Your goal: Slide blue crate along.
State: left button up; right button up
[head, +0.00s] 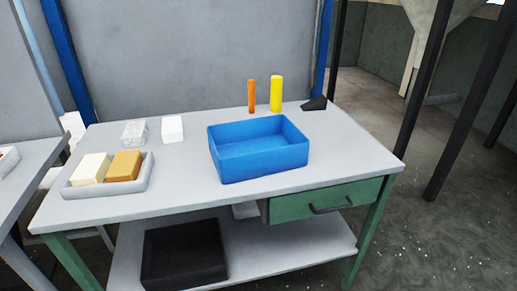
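The blue crate (262,167) is an open-topped box on the right half of the grey workbench (190,196). It looks empty, and its near side faces the bench's front edge. Neither of my grippers shows in the head view, and nothing is touching the crate from my side.
Behind the crate stand an orange cylinder (251,96), a yellow cylinder (276,94) and a dark wedge (315,104). To its left are a white block (172,129), a clear block (134,132) and a grey tray (110,191) with a cream block (91,168) and a tan block (125,165).

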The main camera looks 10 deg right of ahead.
aim_at(250, 149)
jog(key=i+l+u, duration=0.2)
jog(key=u, duration=0.15)
jog(key=i+l+u, duration=0.1)
jog(key=l+u, duration=0.25)
jog(key=i+l+u, duration=0.1)
jog(key=l+u, duration=0.25)
